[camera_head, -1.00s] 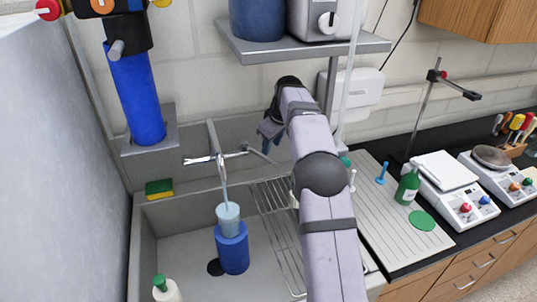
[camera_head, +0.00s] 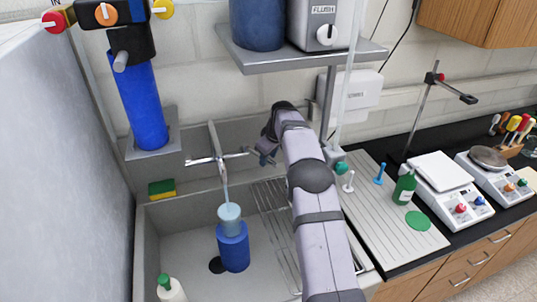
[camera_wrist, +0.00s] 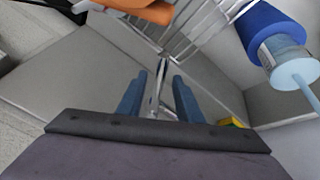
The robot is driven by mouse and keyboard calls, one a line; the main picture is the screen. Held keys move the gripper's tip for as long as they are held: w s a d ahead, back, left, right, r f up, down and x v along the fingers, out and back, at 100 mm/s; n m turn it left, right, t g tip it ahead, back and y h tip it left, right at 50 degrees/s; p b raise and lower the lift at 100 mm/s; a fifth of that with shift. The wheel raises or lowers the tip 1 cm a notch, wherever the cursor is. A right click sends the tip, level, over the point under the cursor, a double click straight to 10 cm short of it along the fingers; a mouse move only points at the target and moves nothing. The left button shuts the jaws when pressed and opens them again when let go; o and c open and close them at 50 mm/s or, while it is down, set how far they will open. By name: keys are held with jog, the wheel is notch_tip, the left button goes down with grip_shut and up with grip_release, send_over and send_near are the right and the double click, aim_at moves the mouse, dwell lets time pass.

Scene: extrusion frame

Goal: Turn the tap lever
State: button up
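The silver tap (camera_head: 220,159) stands at the back of the sink, and a pale blue stream runs from its spout into a light blue cup (camera_head: 229,213) above a blue cylinder (camera_head: 233,247). My gripper (camera_head: 265,153) is at the right end of the tap. In the wrist view the two blue fingers of my gripper (camera_wrist: 159,90) stand apart, with a thin silver bar (camera_wrist: 161,75), seemingly the tap lever, between them. Gaps show on both sides of the bar. I cannot tell how deep it sits between the fingers.
A grey shelf (camera_head: 300,55) hangs above my arm. A wire rack (camera_head: 272,215) lies across the sink's right part. A blue filter cylinder (camera_head: 143,100) is at left. A green-yellow sponge (camera_head: 161,189) sits on the sink's back edge. A white-green bottle (camera_head: 170,289) stands front left.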

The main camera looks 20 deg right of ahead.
jog(key=shift+c, duration=0.5)
grip_shut()
jog(key=shift+a, duration=0.1)
jog(key=s+a+m+h+b, duration=0.1)
jog(key=a+m+h, duration=0.1)
jog(key=a+m, duration=0.4)
jog(key=shift+g, duration=0.3)
jog(key=shift+o, duration=0.5)
grip_release()
jog(key=shift+s+a, duration=0.1)
jog(key=shift+r+b, duration=0.1)
jog(key=shift+b, duration=0.2)
